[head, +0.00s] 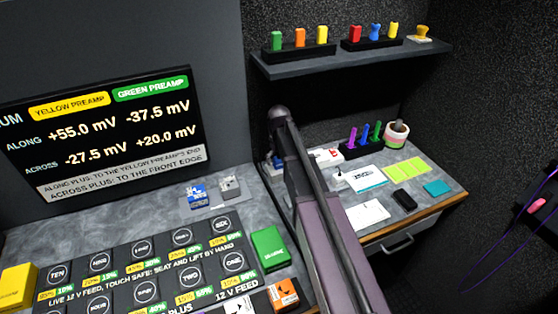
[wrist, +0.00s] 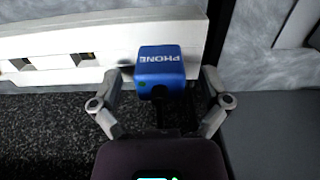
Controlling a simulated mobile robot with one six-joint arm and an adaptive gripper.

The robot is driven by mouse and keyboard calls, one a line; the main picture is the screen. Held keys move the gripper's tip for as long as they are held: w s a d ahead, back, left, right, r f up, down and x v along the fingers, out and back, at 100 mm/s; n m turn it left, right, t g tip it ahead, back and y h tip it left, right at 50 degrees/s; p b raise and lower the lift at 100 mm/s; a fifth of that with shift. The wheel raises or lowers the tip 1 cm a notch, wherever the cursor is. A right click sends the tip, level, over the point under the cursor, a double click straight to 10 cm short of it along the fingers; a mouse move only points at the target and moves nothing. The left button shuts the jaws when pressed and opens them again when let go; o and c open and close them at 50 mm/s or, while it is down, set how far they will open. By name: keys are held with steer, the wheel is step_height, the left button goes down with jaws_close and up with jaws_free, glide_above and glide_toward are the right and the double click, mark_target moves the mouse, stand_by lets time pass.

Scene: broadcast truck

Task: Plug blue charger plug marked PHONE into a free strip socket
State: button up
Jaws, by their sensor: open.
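The blue charger plug marked PHONE (wrist: 160,62) shows in the wrist view, its lettering upside down, with a small green spot at its lower left. It is at the right part of the white strip (wrist: 60,78), overlapping its face; I cannot tell whether its pins are in a socket. Dark socket openings (wrist: 88,57) show in the strip to its left. My gripper (wrist: 168,77) is open, with one finger on each side of the plug; finger contact is unclear. In the head view my arm hides the gripper.
A lower desk (head: 435,205) at right holds papers, a black item (head: 404,199) and sticky notes. A shelf (head: 350,62) above carries several coloured pieces. A blue block (head: 197,196) and grey block (head: 230,186) sit on the left bench, near a green box (head: 270,248).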

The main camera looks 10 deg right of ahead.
mark_target(279, 158)
steer(key=shift+r+p, duration=3.4)
steer(key=shift+r, duration=0.3)
steer(key=s+m, duration=0.2)
steer(key=s, duration=2)
steer(key=shift+d, duration=0.3)
